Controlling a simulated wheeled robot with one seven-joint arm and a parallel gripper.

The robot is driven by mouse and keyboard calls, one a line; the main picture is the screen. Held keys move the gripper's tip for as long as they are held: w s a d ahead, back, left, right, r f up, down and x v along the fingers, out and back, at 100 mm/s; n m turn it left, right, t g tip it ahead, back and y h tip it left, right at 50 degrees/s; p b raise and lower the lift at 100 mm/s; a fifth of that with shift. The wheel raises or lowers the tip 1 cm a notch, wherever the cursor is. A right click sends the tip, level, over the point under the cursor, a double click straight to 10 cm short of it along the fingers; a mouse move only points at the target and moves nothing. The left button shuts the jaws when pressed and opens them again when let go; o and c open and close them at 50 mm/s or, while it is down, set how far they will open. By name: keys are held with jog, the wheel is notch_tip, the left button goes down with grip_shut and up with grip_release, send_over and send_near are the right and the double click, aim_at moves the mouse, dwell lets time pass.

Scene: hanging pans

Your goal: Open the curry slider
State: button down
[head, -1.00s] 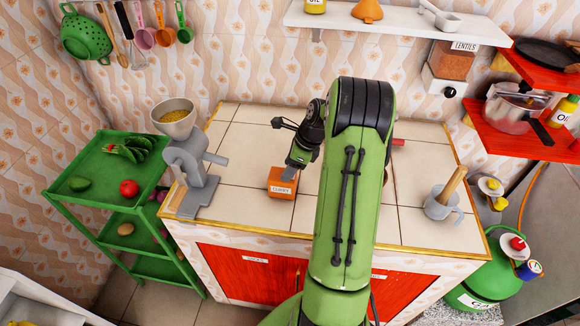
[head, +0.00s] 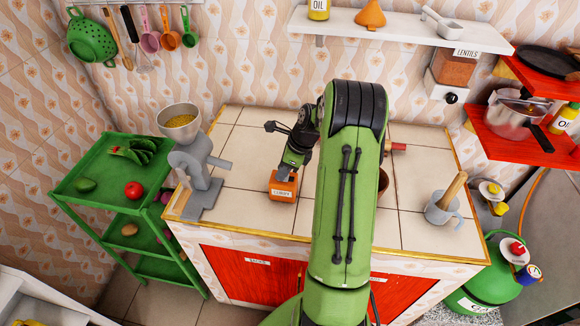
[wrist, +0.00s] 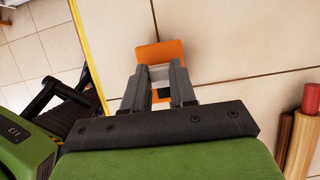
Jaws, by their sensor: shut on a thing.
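The curry box (head: 283,187) is a small orange container with a white label, upright on the tiled counter in the head view. In the wrist view its orange top (wrist: 166,50) shows just beyond the fingertips. My gripper (head: 290,171) comes down on the box from above. In the wrist view my gripper (wrist: 160,74) has its two grey fingers shut on a pale grey piece at the top of the box, the slider (wrist: 160,76). The fingers hide part of the slider, and I cannot tell how far it is open.
A grey grinder (head: 194,180) with a filled bowl stands left on the counter (head: 240,145). A grey mortar (head: 443,207) stands at the right. A rolling pin (wrist: 306,120) lies near my gripper in the wrist view. A green shelf (head: 95,190) stands left of the counter.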

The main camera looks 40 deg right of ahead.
jog(key=c, duration=0.9)
grip_release()
jog(key=shift+s, duration=0.1)
jog(key=p+v, duration=0.3)
jog(key=v, duration=1.2)
jog(key=shift+s+d+r, duration=0.15)
jog(key=shift+d+r, duration=0.05)
jog(key=shift+r, duration=0.1)
jog(key=shift+f, duration=0.1)
